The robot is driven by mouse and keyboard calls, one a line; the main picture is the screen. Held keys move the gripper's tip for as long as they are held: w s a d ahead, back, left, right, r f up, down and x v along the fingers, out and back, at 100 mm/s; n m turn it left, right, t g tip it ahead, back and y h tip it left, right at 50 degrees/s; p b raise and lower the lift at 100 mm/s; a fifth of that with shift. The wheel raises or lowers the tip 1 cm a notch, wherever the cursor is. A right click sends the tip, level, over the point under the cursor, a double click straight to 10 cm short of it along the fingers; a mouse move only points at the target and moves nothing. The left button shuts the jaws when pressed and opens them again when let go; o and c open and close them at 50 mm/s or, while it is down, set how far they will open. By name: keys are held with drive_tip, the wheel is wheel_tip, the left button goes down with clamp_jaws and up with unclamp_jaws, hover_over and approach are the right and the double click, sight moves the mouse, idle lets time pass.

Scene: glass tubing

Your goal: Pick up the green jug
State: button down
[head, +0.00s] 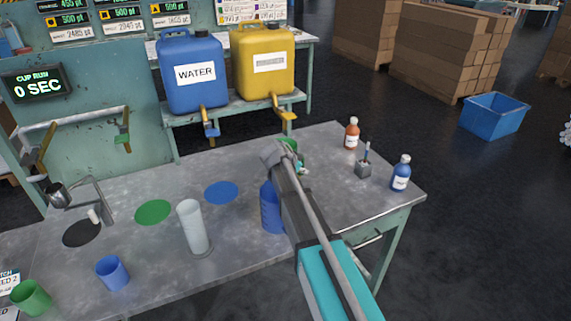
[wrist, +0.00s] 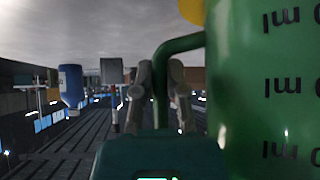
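The green jug (head: 291,146) is at the right part of the workbench, largely hidden behind my gripper in the head view. In the wrist view, which looks upside down, the jug's green body (wrist: 262,90) with inverted "ml" marks fills the right side. Its handle (wrist: 180,44) curves from the body down between my fingers. My gripper (wrist: 162,80) has one finger on each side of the handle, close in against it, and looks shut on it. In the head view, my gripper (head: 281,153) covers the handle. I cannot tell whether the jug touches the bench.
A blue jug (head: 270,208) stands close beside my arm. A clear cylinder (head: 194,228), blue cup (head: 112,272) and green cup (head: 30,298) stand leftward. An orange bottle (head: 352,133), small holder (head: 364,168) and blue bottle (head: 401,173) stand right. Water (head: 192,70) and yellow (head: 263,60) canisters stand behind.

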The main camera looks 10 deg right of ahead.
sight(303, 161)
drive_tip(key=shift+r, duration=0.2)
idle(0.5)
wheel_tip(303, 161, up, 3)
drive_tip(key=p, duration=0.3)
drive_tip(key=shift+r+p, duration=0.2)
drive_tip(key=shift+p, duration=0.2)
drive_tip(key=s+a, duration=0.1)
drive_tip(key=a, duration=0.4)
drive_tip(key=s+a, duration=0.2)
drive_tip(key=a, duration=0.4)
drive_tip(key=s+a, duration=0.2)
drive_tip(key=a, duration=0.4)
drive_tip(key=shift+s+a+f, duration=0.1)
drive_tip(key=shift+s+f, duration=0.05)
drive_tip(key=shift+s, duration=0.1)
drive_tip(key=s+d+r+p, duration=0.7)
drive_tip(key=d+r+p, duration=0.1)
drive_tip(key=r+p, duration=0.4)
drive_tip(key=s+d+r+p, duration=0.8)
drive_tip(key=d+r+p, duration=0.1)
drive_tip(key=r+p, duration=0.3)
drive_tip(key=shift+r+n+t, duration=0.3)
drive_tip(key=shift+n, duration=0.1)
drive_tip(key=shift+d, duration=0.25)
